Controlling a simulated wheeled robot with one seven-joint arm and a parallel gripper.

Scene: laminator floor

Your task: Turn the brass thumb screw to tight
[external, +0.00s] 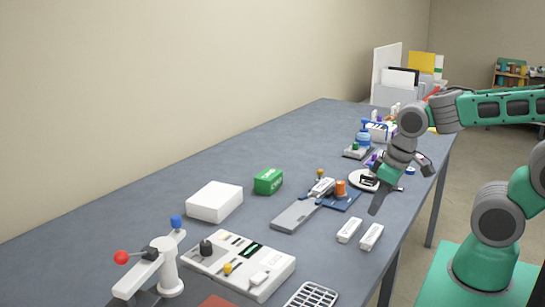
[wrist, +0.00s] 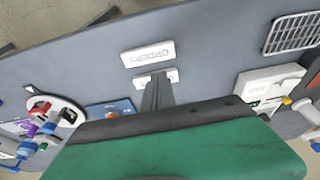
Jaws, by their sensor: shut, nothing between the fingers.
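My gripper (external: 376,206) is shut and empty, pointing down over the table near the two white label blocks. In the wrist view its fingers (wrist: 156,92) are together, in front of one block. I cannot tell for sure which part is the brass thumb screw. One small yellow-orange knob (external: 227,268) stands on the white control panel (external: 262,288); the panel (wrist: 262,82) and a yellow-orange knob (wrist: 286,100) also show in the wrist view. Another small golden knob (external: 320,172) stands by the grey-and-blue slide device (external: 297,215). My gripper touches neither knob. Their turn positions are too small to read.
Two white label blocks (external: 348,230) (external: 371,237) lie near the table's front edge. An orange cylinder (external: 340,187) stands on the slide device. A round white dial (external: 361,180) is behind my gripper. A red-knobbed lever (external: 121,257), green box (external: 268,181) and white box (external: 214,201) stand left.

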